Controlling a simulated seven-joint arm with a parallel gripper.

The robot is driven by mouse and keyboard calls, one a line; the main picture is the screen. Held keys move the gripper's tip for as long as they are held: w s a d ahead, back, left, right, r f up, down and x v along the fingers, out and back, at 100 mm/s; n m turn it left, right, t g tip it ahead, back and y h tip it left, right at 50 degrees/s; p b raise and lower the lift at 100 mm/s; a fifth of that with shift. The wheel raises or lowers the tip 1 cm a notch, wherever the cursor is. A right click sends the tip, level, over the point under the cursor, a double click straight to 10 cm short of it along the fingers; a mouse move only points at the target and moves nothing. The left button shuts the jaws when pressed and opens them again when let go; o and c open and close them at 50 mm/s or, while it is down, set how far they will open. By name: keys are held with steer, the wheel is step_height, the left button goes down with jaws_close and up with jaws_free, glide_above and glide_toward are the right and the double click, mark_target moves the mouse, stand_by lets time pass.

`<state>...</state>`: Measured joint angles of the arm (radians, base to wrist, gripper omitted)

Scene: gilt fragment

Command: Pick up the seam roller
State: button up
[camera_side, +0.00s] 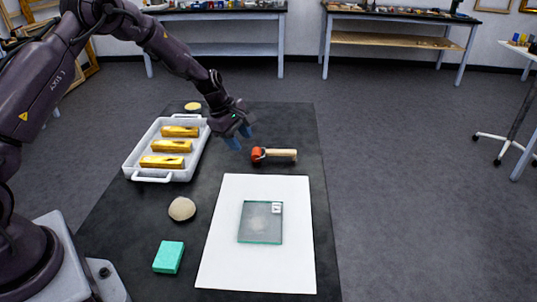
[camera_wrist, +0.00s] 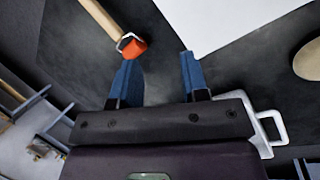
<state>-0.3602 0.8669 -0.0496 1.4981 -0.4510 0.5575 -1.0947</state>
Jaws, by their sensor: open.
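The seam roller (camera_side: 274,155) lies on the dark work surface, with an orange-red roller head at its left end and a light wooden handle pointing right. In the wrist view its red head (camera_wrist: 133,46) shows just beyond the left fingertip, with the handle running to the upper left. My gripper (camera_side: 240,138) has blue fingers and is above the surface, a little to the left of the roller head. In the wrist view the two fingers (camera_wrist: 157,62) are spread apart with nothing between them. The roller's metal frame is small and only partly clear.
A white tray (camera_side: 134,162) with several gold bars stands to the left. A white sheet (camera_side: 223,215) carries a glass plate (camera_side: 260,222) nearer the camera. A beige round pad (camera_side: 182,209) and a green block (camera_side: 168,257) lie left of the sheet. A yellow disc (camera_side: 193,106) lies behind.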

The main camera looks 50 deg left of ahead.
steer(key=w+a+f+n, duration=0.1)
steer(key=w+n, duration=0.2)
steer(key=n+t, duration=0.2)
steer(key=n, duration=0.3)
glide_toward(273, 150)
steer(key=shift+y, duration=0.4)
steer(key=x, duration=0.4)
steer(key=shift+s+d+f, duration=0.1)
steer(key=shift+d, duration=0.1)
steer(key=shift+d+x, duration=0.15)
steer(key=shift+x, duration=1.2)
steer(key=shift+d+x, duration=0.1)
steer(key=shift+x, duration=1.3)
steer(key=shift+c, duration=0.4)
jaws_close()
